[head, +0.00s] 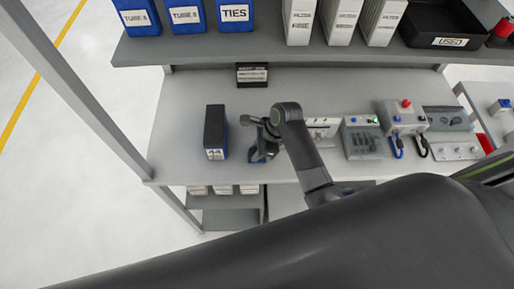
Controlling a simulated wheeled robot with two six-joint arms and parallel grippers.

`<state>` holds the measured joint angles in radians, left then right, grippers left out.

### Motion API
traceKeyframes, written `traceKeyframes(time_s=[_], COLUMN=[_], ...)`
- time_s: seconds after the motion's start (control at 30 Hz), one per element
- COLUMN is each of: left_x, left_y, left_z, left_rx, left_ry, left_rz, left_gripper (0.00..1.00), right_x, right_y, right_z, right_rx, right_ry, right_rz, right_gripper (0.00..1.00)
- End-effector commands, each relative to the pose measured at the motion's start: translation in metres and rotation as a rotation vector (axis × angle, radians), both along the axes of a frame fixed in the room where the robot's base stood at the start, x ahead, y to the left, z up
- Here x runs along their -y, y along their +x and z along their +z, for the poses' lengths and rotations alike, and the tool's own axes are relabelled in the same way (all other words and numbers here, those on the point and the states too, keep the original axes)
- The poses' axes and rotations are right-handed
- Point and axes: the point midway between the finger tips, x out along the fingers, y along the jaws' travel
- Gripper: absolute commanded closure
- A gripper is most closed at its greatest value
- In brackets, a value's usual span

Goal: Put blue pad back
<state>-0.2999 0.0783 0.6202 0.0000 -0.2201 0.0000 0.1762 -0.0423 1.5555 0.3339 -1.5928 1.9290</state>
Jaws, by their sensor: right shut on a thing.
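My right gripper (260,136) is over the grey workbench, just right of a dark upright box with blue edges and a white number label (214,132). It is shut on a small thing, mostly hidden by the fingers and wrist. A small patch of blue, which looks like the blue pad (258,153), shows at the gripper. I cannot tell whether it touches the bench. My left gripper is not in view.
The bench (178,135) has free room left of the box. A switch panel (361,138) and a box with a red button (404,117) stand to the right. The shelf above (200,47) holds blue bins (235,15), white boxes and a black tray (445,25).

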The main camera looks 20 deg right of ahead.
Motion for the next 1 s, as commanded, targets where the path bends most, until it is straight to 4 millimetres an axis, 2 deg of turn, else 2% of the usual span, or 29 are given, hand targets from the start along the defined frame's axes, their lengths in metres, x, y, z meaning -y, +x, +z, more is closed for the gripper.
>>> traceKeyframes(time_s=[0.2, 0.23, 0.4, 0.77, 0.87, 1.0], left_x=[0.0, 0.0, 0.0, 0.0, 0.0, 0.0], left_y=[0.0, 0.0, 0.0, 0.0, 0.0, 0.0], left_z=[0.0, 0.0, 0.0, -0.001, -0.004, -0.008], left_rx=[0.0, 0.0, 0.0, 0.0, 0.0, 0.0], left_ry=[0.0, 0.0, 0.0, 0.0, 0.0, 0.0], left_rz=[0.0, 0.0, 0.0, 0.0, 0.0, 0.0], left_gripper=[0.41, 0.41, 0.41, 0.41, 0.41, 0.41], right_x=[0.0, 0.0, 0.0, 0.002, 0.006, 0.014], right_y=[0.0, 0.0, 0.0, 0.0, 0.0, -0.002], right_z=[-0.001, -0.001, -0.001, 0.003, 0.01, 0.03], right_rx=[0.001, 0.001, 0.001, 0.002, 0.005, 0.006], right_ry=[0.0, -0.001, -0.001, -0.002, -0.002, -0.003], right_rz=[0.0, 0.0, 0.001, 0.0, 0.0, 0.0], right_gripper=[0.95, 0.72, 0.51, 0.51, 0.51, 0.51])
